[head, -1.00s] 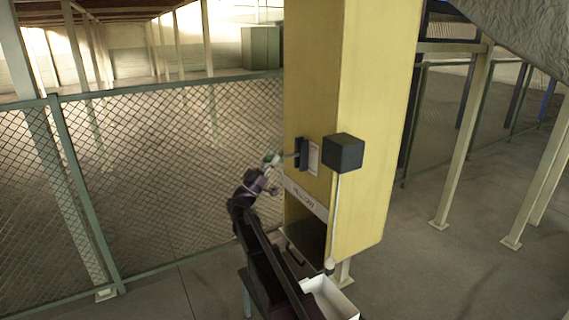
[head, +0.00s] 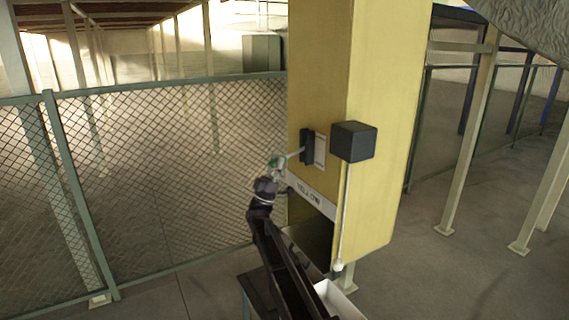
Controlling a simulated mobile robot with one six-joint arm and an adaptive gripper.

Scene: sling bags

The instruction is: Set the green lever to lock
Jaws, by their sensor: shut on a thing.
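The green lever (head: 274,161) has a green knob at the end of a pale rod, which runs to a black mount on the left face of the yellow column. My gripper (head: 273,167) is at the knob and shut on it. The fingers hide part of the knob. The rod slopes slightly up from the knob toward the mount. A small white plate (head: 320,150) sits beside the mount, and I cannot read any lock marking on it.
The yellow column (head: 380,90) carries a black box (head: 353,141) with a hanging pale cord. Below is a labelled opening (head: 312,240) and a white bin (head: 335,298). A mesh fence (head: 160,180) stands to the left and behind. Floor at right is open between posts.

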